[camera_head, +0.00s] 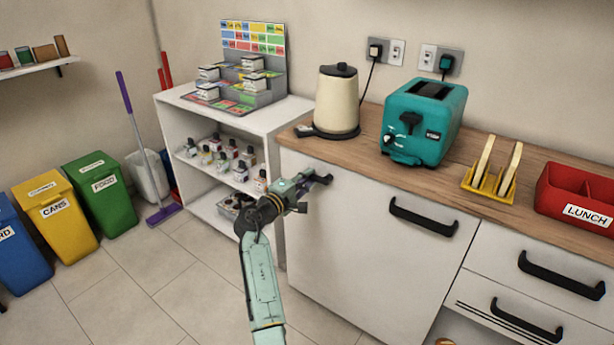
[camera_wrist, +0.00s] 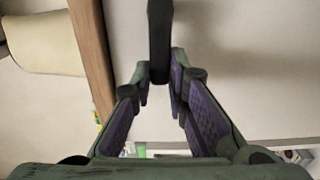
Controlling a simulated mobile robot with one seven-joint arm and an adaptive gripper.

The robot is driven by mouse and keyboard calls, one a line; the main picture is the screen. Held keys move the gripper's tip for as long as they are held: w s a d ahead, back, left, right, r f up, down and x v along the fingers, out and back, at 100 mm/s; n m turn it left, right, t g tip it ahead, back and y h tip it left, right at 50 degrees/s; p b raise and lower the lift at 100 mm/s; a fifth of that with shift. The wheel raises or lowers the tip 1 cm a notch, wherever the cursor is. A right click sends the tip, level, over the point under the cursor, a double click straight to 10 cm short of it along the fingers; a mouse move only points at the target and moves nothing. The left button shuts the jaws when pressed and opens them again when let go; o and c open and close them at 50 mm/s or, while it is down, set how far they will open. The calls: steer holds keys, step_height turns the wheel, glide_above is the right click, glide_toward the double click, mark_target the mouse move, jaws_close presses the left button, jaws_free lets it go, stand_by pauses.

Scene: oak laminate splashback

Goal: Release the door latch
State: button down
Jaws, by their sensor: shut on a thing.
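A white door (camera_head: 345,250) stands under the wood worktop and looks closed. A short black latch handle (camera_head: 325,179) sits near its upper left corner. My gripper (camera_head: 306,184) reaches it from the left and front, and its fingers are shut on the handle. In the wrist view the latch handle (camera_wrist: 160,35) is a dark bar running from the top of the picture down between the fingertips (camera_wrist: 161,84). The part between the fingers is partly hidden. A longer black handle (camera_head: 423,217) is at the door's upper right; nothing touches it.
On the worktop (camera_head: 375,164) stand a cream kettle (camera_head: 337,105), a teal toaster (camera_head: 423,120), a yellow toast rack (camera_head: 487,185) and a red lunch box (camera_head: 575,200). A white open shelf (camera_head: 270,108) is left of the door. Floor in front is clear.

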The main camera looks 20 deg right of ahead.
stand_by(0.4)
steer(key=c, duration=1.6)
jaws_free()
steer(key=shift+o, duration=0.2)
steer(key=v, duration=1.2)
